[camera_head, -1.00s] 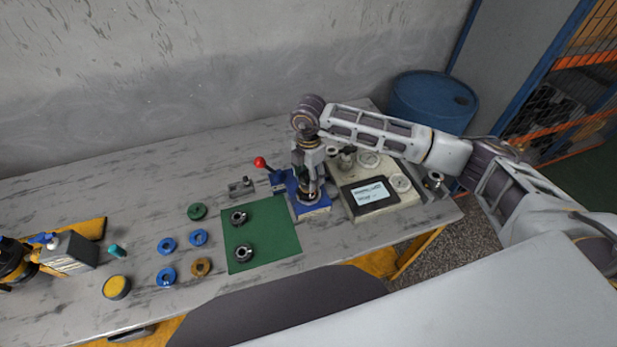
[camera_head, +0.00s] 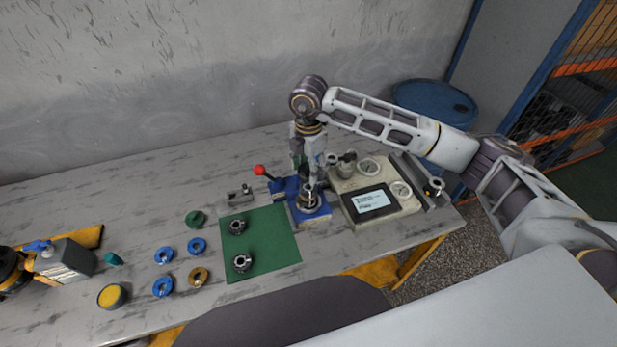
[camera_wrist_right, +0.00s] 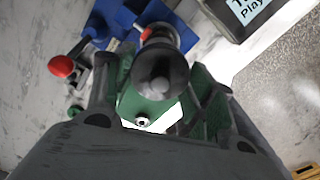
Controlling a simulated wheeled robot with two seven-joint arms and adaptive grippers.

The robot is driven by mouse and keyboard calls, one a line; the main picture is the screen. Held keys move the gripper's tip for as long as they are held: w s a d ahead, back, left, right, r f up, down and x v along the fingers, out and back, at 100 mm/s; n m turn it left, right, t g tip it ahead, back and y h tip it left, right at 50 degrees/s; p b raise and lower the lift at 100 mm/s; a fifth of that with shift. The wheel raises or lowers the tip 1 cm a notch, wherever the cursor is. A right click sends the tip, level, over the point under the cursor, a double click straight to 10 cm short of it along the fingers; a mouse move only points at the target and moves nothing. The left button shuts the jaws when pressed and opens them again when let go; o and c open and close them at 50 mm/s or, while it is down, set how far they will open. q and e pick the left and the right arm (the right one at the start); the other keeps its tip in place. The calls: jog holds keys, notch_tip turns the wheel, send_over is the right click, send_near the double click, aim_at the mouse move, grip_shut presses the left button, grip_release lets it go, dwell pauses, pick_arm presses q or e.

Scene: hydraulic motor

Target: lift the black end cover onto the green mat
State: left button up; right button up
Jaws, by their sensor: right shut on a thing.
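The black end cover (camera_wrist_right: 160,72) is a dark round piece with a central boss, between the fingers of my right gripper (camera_wrist_right: 157,92) in the right wrist view. In the head view my right gripper (camera_head: 309,172) points down over the blue fixture (camera_head: 318,212), shut on the cover, which is largely hidden there. I cannot tell how far the cover stands clear of the metal part (camera_head: 309,200) in the fixture. The green mat (camera_head: 272,240) lies just left of the fixture. My left gripper is not in view.
Two dark ring parts (camera_head: 242,263) lie on the mat's left side; its right side is bare. A red-knobbed lever (camera_head: 260,170) sticks out left of the fixture. A panel with screen and gauges (camera_head: 371,202) stands right. Blue rings (camera_head: 163,287) lie left of the mat.

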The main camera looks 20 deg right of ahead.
aim_at(308, 166)
jog(key=shift+r, duration=1.8)
jog(key=shift+r, duration=0.8)
jog(key=shift+a, duration=0.15)
